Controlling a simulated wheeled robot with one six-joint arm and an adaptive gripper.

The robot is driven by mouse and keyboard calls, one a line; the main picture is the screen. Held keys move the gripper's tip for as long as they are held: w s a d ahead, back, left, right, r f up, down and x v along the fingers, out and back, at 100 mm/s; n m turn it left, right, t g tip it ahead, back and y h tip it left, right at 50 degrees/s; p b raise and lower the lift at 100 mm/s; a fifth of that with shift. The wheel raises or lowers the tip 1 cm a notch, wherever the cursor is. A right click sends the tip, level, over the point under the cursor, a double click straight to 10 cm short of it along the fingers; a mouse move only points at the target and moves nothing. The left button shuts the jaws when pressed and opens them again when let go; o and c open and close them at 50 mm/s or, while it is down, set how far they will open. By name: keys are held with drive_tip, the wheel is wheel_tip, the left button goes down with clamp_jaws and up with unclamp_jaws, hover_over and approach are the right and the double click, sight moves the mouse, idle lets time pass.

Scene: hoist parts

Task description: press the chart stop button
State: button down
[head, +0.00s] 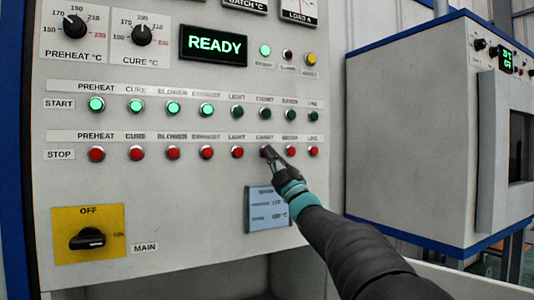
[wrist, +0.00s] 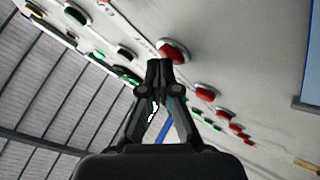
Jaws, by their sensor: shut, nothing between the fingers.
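The chart stop button (head: 263,153) is a red round button, sixth in the STOP row of the grey panel in the head view. My gripper (head: 268,152) is at it, its fingertips covering part of the button. The fingers are shut with nothing between them. In the wrist view my gripper (wrist: 159,65) has its tips together close beside a large red button (wrist: 173,50). I cannot tell whether the tips touch it or whether it is pressed in.
Other red stop buttons, such as the light stop button (head: 238,152), sit close on both sides. The START row (head: 207,109) is above, with several buttons lit green. A READY display (head: 213,46) and main switch (head: 88,238) are on the panel. A grey cabinet (head: 410,140) stands right.

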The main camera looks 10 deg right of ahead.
idle(0.4)
drive_tip(key=shift+s+d+b, duration=0.3)
drive_tip(key=shift+s+b, duration=0.5)
drive_tip(key=shift+b, duration=0.15)
drive_tip(key=shift+s+d+b, duration=0.25)
drive_tip(key=shift+s+b, duration=0.4)
drive_tip(key=shift+s, duration=0.15)
drive_tip(key=shift+s+d+b, duration=0.25)
drive_tip(key=shift+s+b, duration=0.4)
drive_tip(key=shift+s, duration=0.15)
drive_tip(key=shift+s+d+b, duration=0.25)
drive_tip(key=shift+s+b, duration=0.4)
drive_tip(key=shift+s, duration=0.15)
